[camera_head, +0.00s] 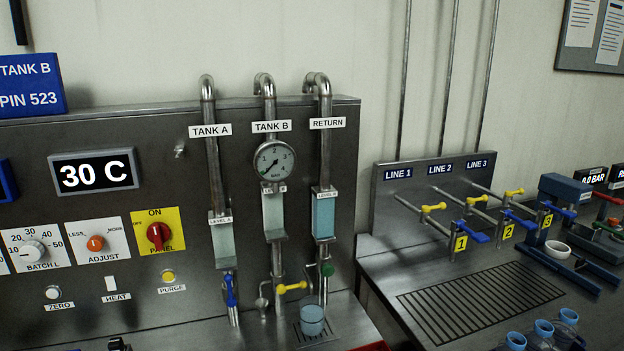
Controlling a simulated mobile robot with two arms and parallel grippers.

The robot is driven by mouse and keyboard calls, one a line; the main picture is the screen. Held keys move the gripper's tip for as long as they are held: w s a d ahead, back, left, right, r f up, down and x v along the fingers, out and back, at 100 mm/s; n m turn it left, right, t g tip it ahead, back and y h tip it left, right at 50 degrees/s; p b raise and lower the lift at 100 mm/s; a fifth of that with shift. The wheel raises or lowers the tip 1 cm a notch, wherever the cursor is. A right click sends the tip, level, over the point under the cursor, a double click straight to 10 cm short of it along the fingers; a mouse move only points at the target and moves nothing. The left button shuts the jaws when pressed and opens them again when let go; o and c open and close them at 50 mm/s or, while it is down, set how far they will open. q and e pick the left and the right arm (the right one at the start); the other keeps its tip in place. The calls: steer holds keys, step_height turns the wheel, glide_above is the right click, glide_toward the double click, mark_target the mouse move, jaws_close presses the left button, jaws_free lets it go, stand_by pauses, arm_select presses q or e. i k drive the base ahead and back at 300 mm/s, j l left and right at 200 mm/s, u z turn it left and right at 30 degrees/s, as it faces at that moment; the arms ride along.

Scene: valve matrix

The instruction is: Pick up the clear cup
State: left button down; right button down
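A clear cup (312,322) with a bluish tint stands upright on a small slotted drain (312,338) at the foot of the tank panel. It is below the RETURN pipe (325,150) and its green valve knob (327,269). The yellow-handled tap (292,287) is just up and left of the cup. Neither of my grippers can be made out, and nothing is seen touching the cup.
Several blue-topped containers (543,328) stand at the bottom right. A white bowl (557,249) is farther right. The slotted grate (480,300) is clear. A small dark object (118,344) at the bottom edge is unclear.

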mark_target(311, 307)
steer(key=k+z, duration=0.1)
steer(key=z, duration=0.25)
steer(key=k+z, duration=0.15)
steer(key=z, duration=0.2)
steer(key=k+z, duration=0.1)
steer(key=z, duration=0.25)
